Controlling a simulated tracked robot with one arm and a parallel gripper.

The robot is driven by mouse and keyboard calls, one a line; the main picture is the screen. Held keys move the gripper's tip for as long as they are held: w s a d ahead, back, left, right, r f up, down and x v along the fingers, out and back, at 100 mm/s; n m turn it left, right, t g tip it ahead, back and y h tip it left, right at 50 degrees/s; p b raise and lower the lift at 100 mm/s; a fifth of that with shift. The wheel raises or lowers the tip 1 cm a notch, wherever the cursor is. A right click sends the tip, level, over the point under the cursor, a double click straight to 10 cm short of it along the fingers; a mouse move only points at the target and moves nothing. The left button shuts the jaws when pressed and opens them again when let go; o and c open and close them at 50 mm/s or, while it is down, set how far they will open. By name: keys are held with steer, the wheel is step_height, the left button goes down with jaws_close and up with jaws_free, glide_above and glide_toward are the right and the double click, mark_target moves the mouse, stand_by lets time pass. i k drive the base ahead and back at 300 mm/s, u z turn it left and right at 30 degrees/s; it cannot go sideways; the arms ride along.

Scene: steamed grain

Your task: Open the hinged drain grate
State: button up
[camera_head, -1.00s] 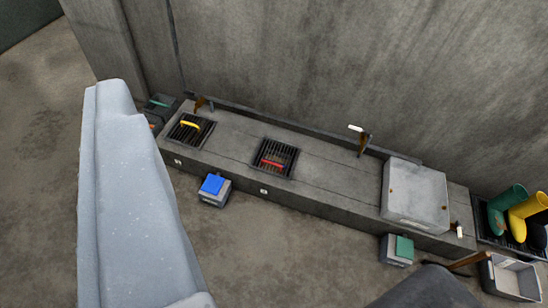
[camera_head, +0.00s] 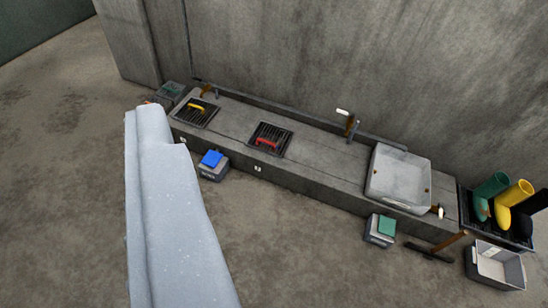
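Two dark slatted drain grates are set in the top of a long low concrete ledge (camera_head: 310,160) along the wall. The left grate (camera_head: 184,116) has a yellow handle (camera_head: 202,107). The middle grate (camera_head: 284,135) has a red handle (camera_head: 267,142). Both look flat and closed; I cannot tell their hinges at this size. A large pale grey part of my arm fills the lower left, in front of the floor and close to the ledge's left end in the picture. My gripper is not in view, and nothing of mine visibly touches either grate.
A pale square lid or box (camera_head: 399,178) is at the ledge's right end. A blue-topped box (camera_head: 212,165) and a green-topped box (camera_head: 381,230) stand on the floor in front. Boots (camera_head: 510,195), a grey bin (camera_head: 495,265) and a brush-like tool (camera_head: 430,252) are at right. Floor between is clear.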

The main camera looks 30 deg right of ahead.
mark_target(258, 140)
steer(key=z, duration=1)
steer(key=i, duration=2.95)
steer(key=u, duration=0.7)
